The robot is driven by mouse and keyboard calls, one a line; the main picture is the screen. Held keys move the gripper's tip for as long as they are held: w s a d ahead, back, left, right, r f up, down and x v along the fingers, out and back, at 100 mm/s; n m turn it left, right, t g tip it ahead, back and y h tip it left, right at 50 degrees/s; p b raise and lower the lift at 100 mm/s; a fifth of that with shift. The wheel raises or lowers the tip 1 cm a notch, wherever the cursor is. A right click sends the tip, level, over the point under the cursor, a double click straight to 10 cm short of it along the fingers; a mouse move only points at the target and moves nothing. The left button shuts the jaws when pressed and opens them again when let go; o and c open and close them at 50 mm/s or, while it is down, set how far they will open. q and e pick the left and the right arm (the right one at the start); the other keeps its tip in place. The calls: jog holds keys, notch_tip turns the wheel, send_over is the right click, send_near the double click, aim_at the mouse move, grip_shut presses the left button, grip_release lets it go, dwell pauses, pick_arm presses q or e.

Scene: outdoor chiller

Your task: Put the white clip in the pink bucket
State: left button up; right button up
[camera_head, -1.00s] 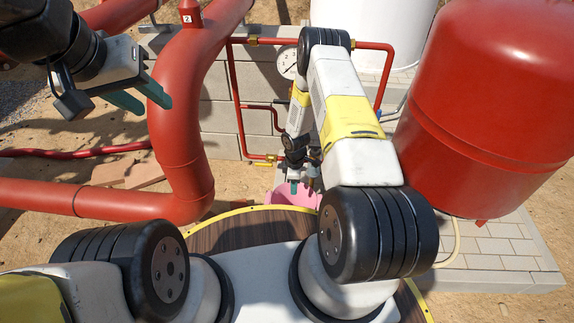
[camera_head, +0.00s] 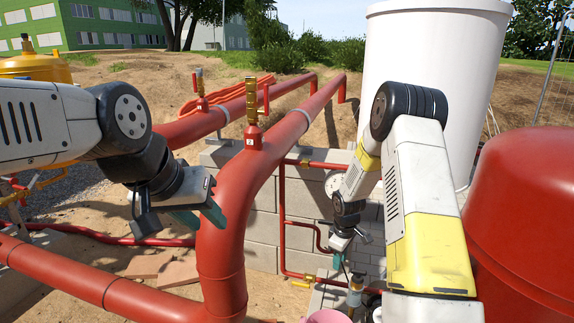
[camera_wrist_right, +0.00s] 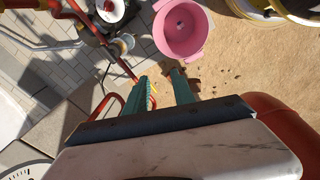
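The pink bucket (camera_head: 328,316) is cut off by the bottom edge of the head view. In the right wrist view the bucket (camera_wrist_right: 196,52) stands on the sandy ground, just beyond the fingertips, and its visible inside looks empty. My right gripper (camera_head: 338,262) points down above the bucket area. In the right wrist view its teal fingers (camera_wrist_right: 160,82) are apart, with nothing clearly held between them. My left gripper (camera_head: 200,214) hangs in front of the red pipe bend, its teal fingers apart and empty. I cannot make out the white clip in either view.
Thick red pipes (camera_head: 235,190) run between my arms. A red tank (camera_head: 525,215) and a white tank (camera_head: 425,50) stand on the right. Paved ground (camera_wrist_right: 55,75) lies left of the bucket.

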jog(key=s+r+m+t, duration=0.1)
jog(key=s+r+m, duration=0.3)
jog(key=r, duration=0.9)
jog(key=s+r+m+t, duration=0.15)
jog(key=s+r, duration=0.45)
jog(key=r, duration=0.8)
jog(key=s+a+r+m, duration=0.1)
jog(key=s+r, duration=0.2)
jog(key=s, duration=0.3)
jog(key=s+a+r+m+t+y, duration=0.1)
jog(key=s+r+m, duration=0.1)
jog(key=s, duration=0.4)
jog(key=s+a+r+m+t+y, duration=0.1)
jog(key=s+r, duration=0.3)
jog(key=s, duration=0.2)
jog(key=shift+s+a+m, duration=0.3)
jog(key=shift+m, duration=0.05)
